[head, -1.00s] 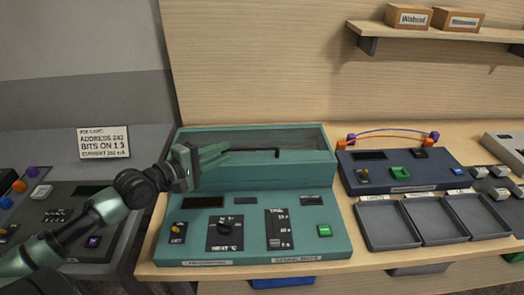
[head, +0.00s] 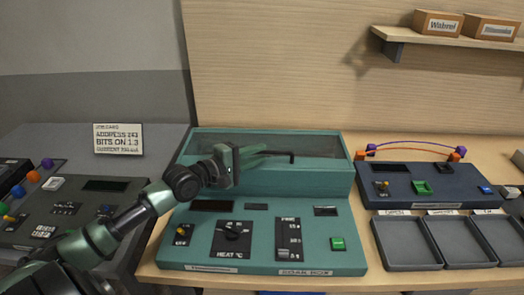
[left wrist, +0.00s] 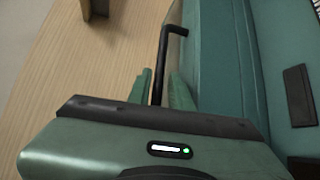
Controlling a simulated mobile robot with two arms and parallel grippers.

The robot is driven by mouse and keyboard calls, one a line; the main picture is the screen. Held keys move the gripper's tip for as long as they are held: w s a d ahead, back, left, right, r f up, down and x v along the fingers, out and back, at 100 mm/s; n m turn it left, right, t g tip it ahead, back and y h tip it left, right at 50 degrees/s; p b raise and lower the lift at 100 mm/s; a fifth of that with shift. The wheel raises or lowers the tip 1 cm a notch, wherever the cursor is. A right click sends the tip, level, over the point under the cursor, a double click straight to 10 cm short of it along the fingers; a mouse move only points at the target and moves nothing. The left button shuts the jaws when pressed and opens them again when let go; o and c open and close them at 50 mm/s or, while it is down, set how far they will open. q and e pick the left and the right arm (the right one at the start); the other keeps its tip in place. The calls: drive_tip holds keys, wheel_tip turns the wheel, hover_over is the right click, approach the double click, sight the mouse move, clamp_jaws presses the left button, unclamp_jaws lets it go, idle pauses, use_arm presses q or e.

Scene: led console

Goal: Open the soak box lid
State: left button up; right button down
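The soak box (head: 300,181) is a teal console with a lid (head: 325,146) on its rear part. The lid has a dark clear pane in a teal frame and looks shut. A black bar handle (head: 291,158) with a bent end stands at the lid; it also shows in the left wrist view (left wrist: 174,30). My left gripper (head: 268,150) is over the lid, its fingers pointing right along the bar. In the left wrist view, the bar runs between the open fingers (left wrist: 160,76), with narrow gaps beside it. My right gripper is out of view.
The soak box front has a heat knob (head: 233,230), a slider (head: 289,238) and a green button (head: 338,243). A blue console (head: 430,190) and grey trays (head: 408,246) stand to the right. A job card (head: 118,139) stands at left. A shelf (head: 450,40) hangs above right.

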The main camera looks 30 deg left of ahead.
use_arm(q)
drive_tip(key=shift+x, duration=0.9)
clamp_jaws()
drive_tip(key=shift+f, duration=0.1)
idle(0.8)
